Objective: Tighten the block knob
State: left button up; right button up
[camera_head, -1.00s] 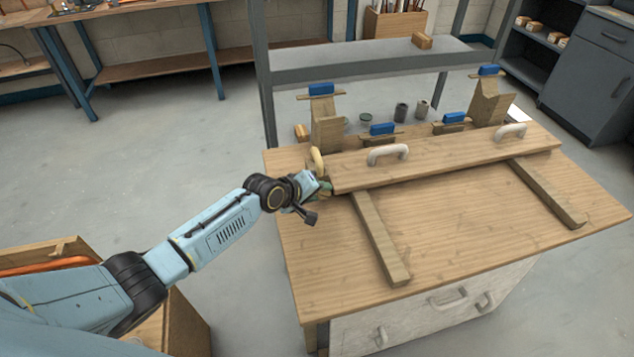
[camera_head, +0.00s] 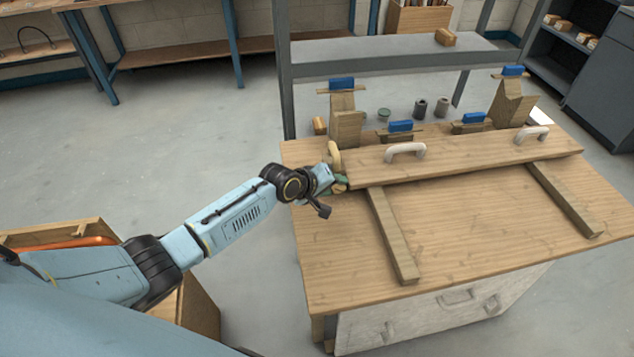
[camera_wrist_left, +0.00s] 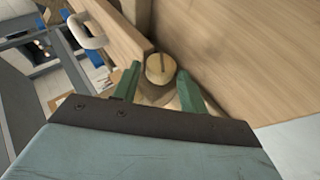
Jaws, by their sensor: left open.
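A round pale wooden block knob (camera_wrist_left: 160,69) with a dark bar across its face shows in the left wrist view. A yellowish rounded piece at the long plank's left end (camera_head: 334,157) in the head view looks like the same knob. My left gripper (camera_wrist_left: 157,84) is open, with one green finger on each side of the knob. Whether the fingers touch it I cannot tell. In the head view the left gripper (camera_head: 341,182) is at the plank's left end, with its fingers partly hidden. My right gripper is not in view.
The long plank (camera_head: 470,158) with white handles lies along the wooden bench top (camera_head: 490,230). Two wooden bars (camera_head: 394,236) (camera_head: 565,198) extend from it toward the front. Blue-topped wooden blocks (camera_head: 345,118) stand behind it. The bench's front middle is clear.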

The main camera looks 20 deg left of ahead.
pick_arm(q)
jog(key=p+v, duration=0.3)
jog(key=v, duration=0.9)
jog(key=shift+s+a+r, duration=0.2)
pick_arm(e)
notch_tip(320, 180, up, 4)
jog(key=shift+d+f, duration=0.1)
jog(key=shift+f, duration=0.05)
